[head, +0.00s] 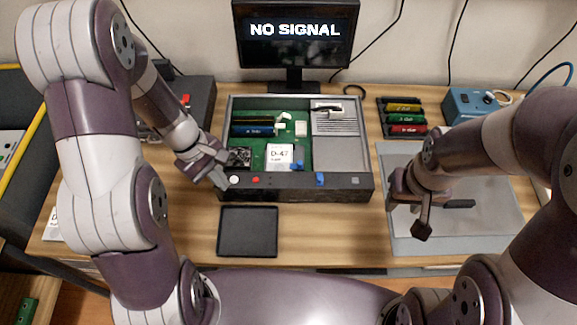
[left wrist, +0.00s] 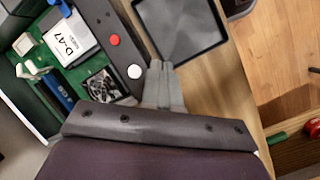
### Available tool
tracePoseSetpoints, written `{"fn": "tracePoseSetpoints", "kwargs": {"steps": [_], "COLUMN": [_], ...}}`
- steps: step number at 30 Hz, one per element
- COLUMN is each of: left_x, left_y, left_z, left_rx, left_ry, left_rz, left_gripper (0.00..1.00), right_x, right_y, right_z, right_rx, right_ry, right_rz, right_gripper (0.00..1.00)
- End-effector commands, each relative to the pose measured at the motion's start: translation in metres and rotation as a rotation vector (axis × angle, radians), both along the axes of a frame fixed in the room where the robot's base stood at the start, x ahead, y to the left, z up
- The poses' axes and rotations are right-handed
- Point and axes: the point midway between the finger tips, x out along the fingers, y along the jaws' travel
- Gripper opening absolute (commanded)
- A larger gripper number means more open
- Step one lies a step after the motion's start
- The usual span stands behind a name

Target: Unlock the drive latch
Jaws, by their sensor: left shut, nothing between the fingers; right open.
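An open equipment chassis (head: 364,150) stands on the table with a green board inside. A white drive labelled D-47 (head: 279,156) sits near its front; it also shows in the left wrist view (left wrist: 68,40). A blue tab (head: 297,165) is at the drive's lower right corner, and a second blue piece (head: 320,179) is on the front panel. I cannot tell which is the latch. My left gripper (head: 222,184) is shut and empty beside the panel's white round button (head: 234,180); its fingertips show in the left wrist view (left wrist: 158,66). My right gripper (head: 441,216) is open and empty above the grey mat.
A dark empty tray (head: 248,232) lies in front of the chassis. A monitor (head: 295,32) reading NO SIGNAL stands behind it. Coloured modules (head: 405,118) and a blue box (head: 475,105) are at the back right. The grey mat (head: 490,225) is mostly bare.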

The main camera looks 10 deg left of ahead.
Motion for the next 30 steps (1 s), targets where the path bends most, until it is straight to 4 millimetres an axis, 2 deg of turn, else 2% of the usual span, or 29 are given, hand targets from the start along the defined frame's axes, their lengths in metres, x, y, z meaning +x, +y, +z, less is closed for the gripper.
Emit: {"fn": "tracePoseSetpoints", "kwargs": {"steps": [1, 3, 6, 9, 22, 30], "left_x": [0.016, 0.043, 0.076, 0.088, 0.087, 0.095], "left_y": [-0.003, -0.012, -0.025, -0.033, -0.039, -0.071], "left_z": [-0.014, -0.015, 0.001, 0.012, 0.007, -0.033], "left_rx": [-0.071, -0.181, -0.311, -0.385, -0.386, -0.384], "left_ry": [0.044, 0.097, 0.141, 0.186, 0.206, 0.208], "left_rz": [0.185, 0.431, 0.664, 0.788, 0.806, 0.803], "left_gripper": [0.0, 0.0, 0.0, 0.0, 0.0, 0.0], "right_x": [0.0, 0.0, 0.0, 0.0, 0.0, 0.0], "right_y": [0.0, 0.0, 0.0, 0.0, 0.0, 0.0], "right_z": [-0.008, -0.009, -0.006, -0.006, -0.007, -0.011], "right_rx": [0.0, 0.0, 0.0, 0.0, 0.0, 0.0], "right_ry": [-0.001, -0.001, -0.001, -0.001, -0.001, -0.001], "right_rz": [0.0, 0.0, 0.0, 0.0, 0.0, 0.0], "right_gripper": [0.43, 0.43, 0.43, 0.43, 0.43, 0.43]}}
